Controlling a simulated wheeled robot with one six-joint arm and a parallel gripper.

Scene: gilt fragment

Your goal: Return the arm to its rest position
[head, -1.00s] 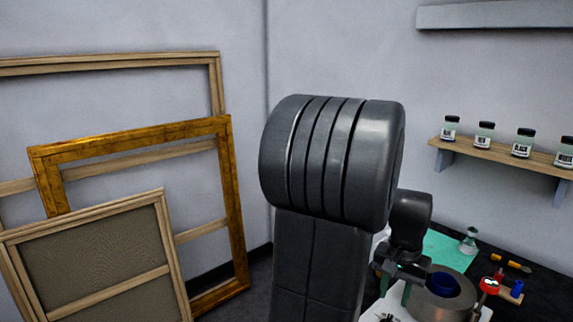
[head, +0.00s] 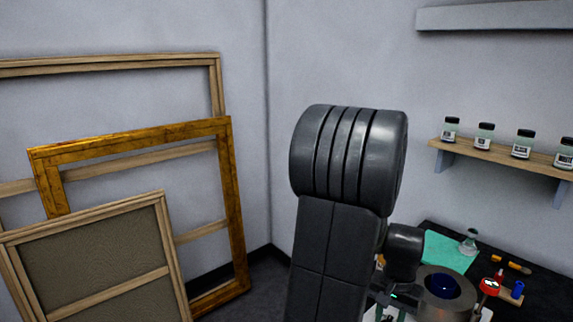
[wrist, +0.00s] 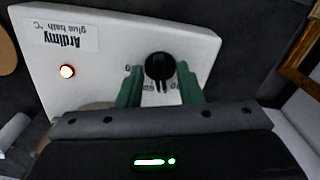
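My arm (head: 340,230) rises through the middle of the head view, its large dark joint high and its links folded downward. I cannot tell the distance from fingers to panel. In the head view my arm hides most of the gripper.
The bath's round pot (head: 446,287) stands close beside my wrist on the dark bench. A green mat (head: 448,250), a glass flask (head: 468,241) and small tools lie behind. A shelf (head: 490,152) holds several jars. Frames (head: 235,200) lean at the left wall.

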